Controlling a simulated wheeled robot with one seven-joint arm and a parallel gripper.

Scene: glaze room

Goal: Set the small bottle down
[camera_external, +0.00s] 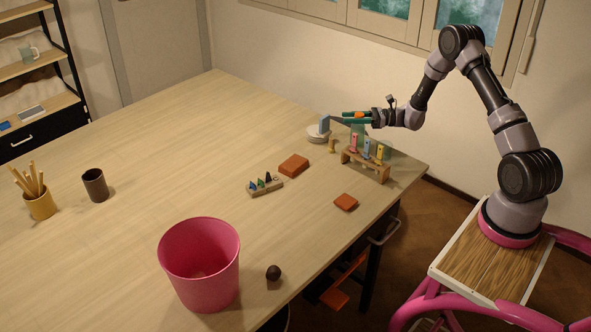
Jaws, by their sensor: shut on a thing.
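My gripper (338,119) reaches left from the arm, over the far right part of the table.
The table's middle left is clear.

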